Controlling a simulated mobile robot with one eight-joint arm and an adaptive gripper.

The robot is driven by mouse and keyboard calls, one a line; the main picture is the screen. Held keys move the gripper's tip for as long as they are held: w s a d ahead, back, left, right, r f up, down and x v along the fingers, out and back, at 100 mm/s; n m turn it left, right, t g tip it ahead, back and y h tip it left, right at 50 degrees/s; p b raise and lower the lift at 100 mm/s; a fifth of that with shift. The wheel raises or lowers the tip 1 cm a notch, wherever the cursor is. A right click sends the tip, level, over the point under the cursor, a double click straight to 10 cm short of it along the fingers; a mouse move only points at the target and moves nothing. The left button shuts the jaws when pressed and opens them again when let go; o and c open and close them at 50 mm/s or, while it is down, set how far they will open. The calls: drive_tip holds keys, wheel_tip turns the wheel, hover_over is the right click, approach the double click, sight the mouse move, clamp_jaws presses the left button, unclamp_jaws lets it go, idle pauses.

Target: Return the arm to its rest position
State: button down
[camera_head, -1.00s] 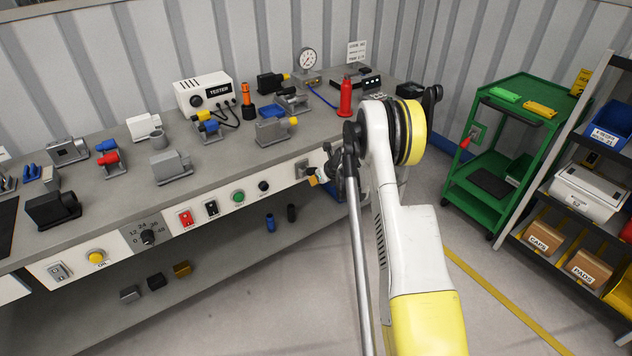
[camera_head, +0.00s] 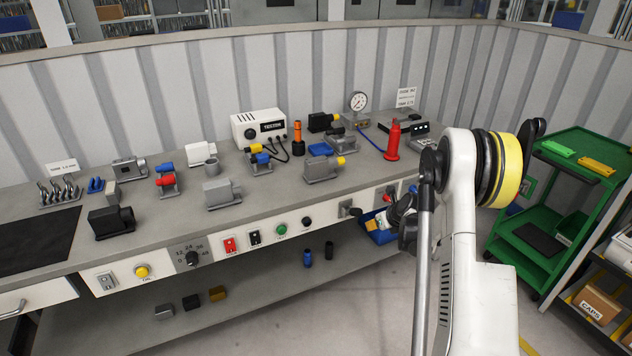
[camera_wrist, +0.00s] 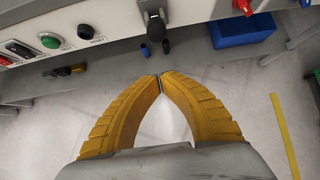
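My arm (camera_head: 470,260) is folded up at the right of the head view, in front of the bench's right end. My gripper (camera_wrist: 160,82) shows in the wrist view with its two yellow fingers bent inward and their tips meeting. The gap between the fingers holds nothing but a view of the floor. In the head view the gripper is dark, small and partly hidden beside the arm, so its fingers cannot be made out there.
The grey bench (camera_head: 330,205) carries a tester (camera_head: 258,127), a red bottle (camera_head: 393,141) and several fixtures. A blue bin (camera_wrist: 240,31) lies below the bench front, beyond the fingertips. A green cart (camera_head: 530,232) and shelving stand at right. Open floor lies below the gripper.

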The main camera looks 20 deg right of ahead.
drive_tip(key=s+a+r+n+g, duration=0.1)
drive_tip(key=s+a+r+n, duration=0.4)
drive_tip(key=a+r+n, duration=0.5)
drive_tip(key=s+a+r+n, duration=0.5)
drive_tip(key=a+r+n, duration=0.2)
drive_tip(key=a+r, duration=0.45)
drive_tip(key=s+a+r+n, duration=0.2)
drive_tip(key=s+a+n, duration=0.3)
drive_tip(key=s+n, duration=0.4)
drive_tip(key=s+a+r+n, duration=0.1)
drive_tip(key=s+a+n, duration=0.3)
drive_tip(key=s+n, duration=0.5)
drive_tip(key=s, duration=0.4)
drive_tip(key=shift+a+r+n, duration=0.3)
drive_tip(key=shift+a+r, duration=0.1)
